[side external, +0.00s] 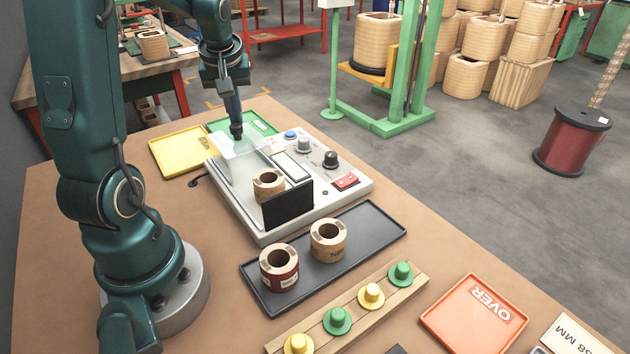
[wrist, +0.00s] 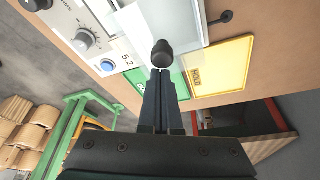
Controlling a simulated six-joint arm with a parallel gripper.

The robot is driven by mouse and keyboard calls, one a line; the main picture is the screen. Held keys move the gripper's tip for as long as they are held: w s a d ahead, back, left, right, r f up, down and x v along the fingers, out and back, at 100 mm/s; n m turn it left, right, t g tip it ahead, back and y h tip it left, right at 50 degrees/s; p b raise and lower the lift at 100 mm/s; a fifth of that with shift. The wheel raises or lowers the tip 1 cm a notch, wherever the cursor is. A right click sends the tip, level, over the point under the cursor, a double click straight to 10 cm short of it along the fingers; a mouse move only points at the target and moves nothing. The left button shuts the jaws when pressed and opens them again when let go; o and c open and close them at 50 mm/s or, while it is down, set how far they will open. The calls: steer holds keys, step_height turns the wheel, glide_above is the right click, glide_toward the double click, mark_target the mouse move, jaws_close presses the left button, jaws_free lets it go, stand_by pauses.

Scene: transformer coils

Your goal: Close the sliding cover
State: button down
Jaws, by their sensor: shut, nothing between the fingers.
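The sliding cover (side external: 228,160) is a clear box at the far-left part of the light grey test device (side external: 338,187). A tan coil (side external: 268,184) sits on the device between the cover and an upright black panel (side external: 288,206); the cover seems not to reach over all of it. My gripper (side external: 236,128) is shut and empty, pointing down at the cover's far end. In the wrist view a dark round knob (wrist: 162,53) lies just past my shut fingertips (wrist: 160,72), beside the pale cover (wrist: 174,20). I cannot tell whether they touch.
A yellow tray (side external: 178,150) and a green tray (side external: 262,126) lie behind the device. Knobs and a red switch (side external: 345,181) sit on its right side. A black tray (side external: 375,230) with two coils and a wooden rack (side external: 348,325) with colored pegs are in front.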

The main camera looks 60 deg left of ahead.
steer(key=shift+d, duration=0.1)
steer(key=d, duration=1.3)
steer(key=shift+d, duration=0.35)
steer(key=shift+s, duration=0.1)
